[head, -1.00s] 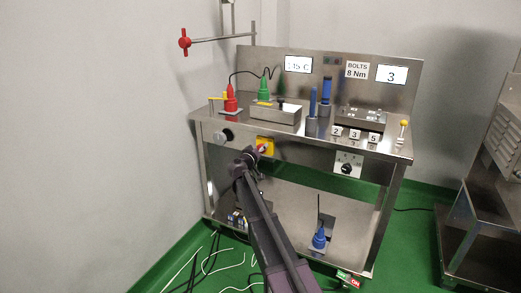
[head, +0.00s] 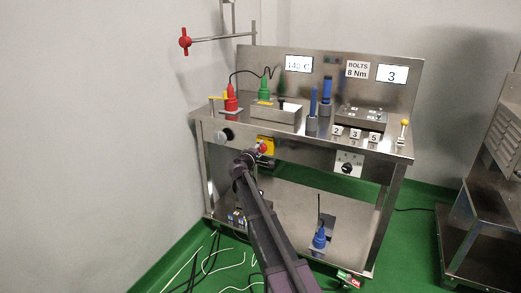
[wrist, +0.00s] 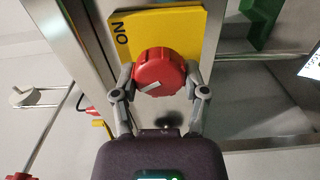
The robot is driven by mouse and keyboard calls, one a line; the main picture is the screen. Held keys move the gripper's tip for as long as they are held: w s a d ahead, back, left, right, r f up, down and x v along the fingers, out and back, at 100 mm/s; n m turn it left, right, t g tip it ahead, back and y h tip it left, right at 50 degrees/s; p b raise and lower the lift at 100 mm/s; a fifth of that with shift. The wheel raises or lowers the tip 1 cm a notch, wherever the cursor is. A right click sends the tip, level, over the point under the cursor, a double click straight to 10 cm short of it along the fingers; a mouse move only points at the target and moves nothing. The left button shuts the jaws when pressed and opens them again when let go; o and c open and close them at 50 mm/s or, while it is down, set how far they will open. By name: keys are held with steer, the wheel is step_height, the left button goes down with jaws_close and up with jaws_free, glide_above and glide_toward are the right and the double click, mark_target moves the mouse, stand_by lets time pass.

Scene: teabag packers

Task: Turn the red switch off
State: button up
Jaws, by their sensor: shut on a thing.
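The red switch (wrist: 160,66) is a round red knob with a white pointer mark, on a yellow plate (wrist: 188,24). Black letters, turned sideways, show at the plate's left side in the wrist view. My gripper (wrist: 160,80) is shut on the knob, one finger on each side. The white mark slants across the knob's lower left part. In the head view the red switch (head: 263,147) and yellow plate (head: 268,140) sit on the front of the steel bench, and my gripper (head: 260,153) covers part of them.
The steel bench (head: 217,163) carries red and green bottles, a metal box and blue tools. A black dial (head: 347,168) sits to the right on its front, a round knob (head: 226,135) to the left. Cables lie on the green floor.

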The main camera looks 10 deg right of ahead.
steer(key=shift+w+n, duration=0.15)
steer(key=shift+n, duration=1.45)
steer(key=o, duration=1.1)
steer(key=shift+o, duration=0.2)
steer(key=v, duration=1.2)
